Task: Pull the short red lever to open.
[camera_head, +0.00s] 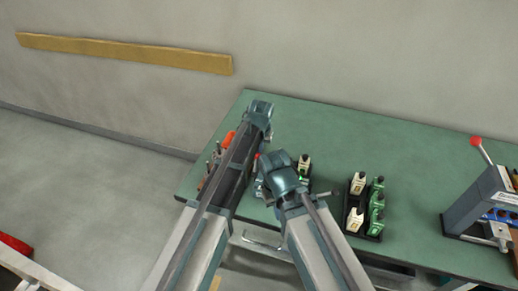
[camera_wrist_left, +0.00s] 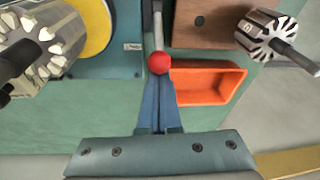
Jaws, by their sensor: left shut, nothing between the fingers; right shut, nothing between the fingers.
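In the left wrist view a lever with a round red knob (camera_wrist_left: 159,63) on a thin metal rod stands just beyond my left gripper (camera_wrist_left: 160,84). The gripper's two blue fingers are shut with nothing between them. Their tips are at or just short of the knob; I cannot tell whether they touch it. In the head view my left arm covers most of this area. My right gripper (camera_head: 264,189) is shut and empty, lower and to the right of my left wrist, over the green bench (camera_head: 330,130); its fingertips are hard to make out.
An orange tray (camera_wrist_left: 207,83) lies right of the knob. A slotted armature (camera_wrist_left: 270,35) and a toothed one (camera_wrist_left: 45,40) flank it, with a yellow disc (camera_wrist_left: 88,28). A black rack (camera_head: 373,230) holds several bottles. A press (camera_head: 478,200) with a long red-knobbed lever stands right.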

